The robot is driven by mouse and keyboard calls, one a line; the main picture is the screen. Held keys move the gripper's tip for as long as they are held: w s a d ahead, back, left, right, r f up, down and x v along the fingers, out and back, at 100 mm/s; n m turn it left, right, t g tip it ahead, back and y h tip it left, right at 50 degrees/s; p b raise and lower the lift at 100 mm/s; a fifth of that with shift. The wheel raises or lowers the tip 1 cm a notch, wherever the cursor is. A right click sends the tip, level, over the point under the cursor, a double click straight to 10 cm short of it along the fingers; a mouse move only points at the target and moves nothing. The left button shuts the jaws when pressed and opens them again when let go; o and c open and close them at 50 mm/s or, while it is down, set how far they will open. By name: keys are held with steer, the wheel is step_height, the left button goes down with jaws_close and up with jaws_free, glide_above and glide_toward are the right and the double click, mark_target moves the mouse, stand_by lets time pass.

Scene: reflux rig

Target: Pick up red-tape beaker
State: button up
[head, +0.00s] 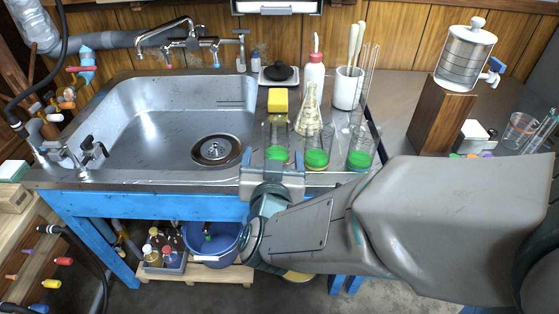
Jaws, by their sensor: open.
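Three glass beakers with green liquid stand in a row on the counter right of the sink: a left one (277,152), a middle one (317,157) and a right one (360,158). No red tape shows clearly on any of them. The lower part of the left beaker is hidden by my gripper (272,163). My gripper is open and at the front edge of the counter, right at the left beaker, with one finger to each side in the picture. I cannot tell whether it touches the glass. Another beaker (519,129) with a reddish tint stands at the far right.
A steel sink (130,112) lies to the left. Behind the beakers are a yellow sponge (278,101), a conical flask (310,115), a red-capped wash bottle (314,75) and a white cup (347,88).

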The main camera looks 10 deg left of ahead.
mark_target(275, 151)
steer(key=shift+t+h, duration=0.9)
steer(key=w+f, duration=0.2)
steer(key=w, duration=0.1)
steer(key=w+a+f, duration=0.1)
steer(key=w, duration=0.1)
steer(key=shift+w+f+b, duration=0.1)
steer(key=shift+w+b, duration=0.05)
steer(key=shift+b, duration=0.15)
steer(key=shift+w+a+r+b, duration=0.1)
steer(key=shift+w+a+b, duration=0.1)
steer(key=shift+w, duration=0.75)
steer(key=shift+w+a+r+b, duration=0.15)
steer(key=shift+w+b, duration=0.1)
steer(key=shift+w, duration=0.7)
steer(key=shift+w+a+r+b, duration=0.1)
steer(key=shift+w+a+b, duration=0.1)
steer(key=shift+w, duration=0.75)
steer(key=c, duration=1.1)
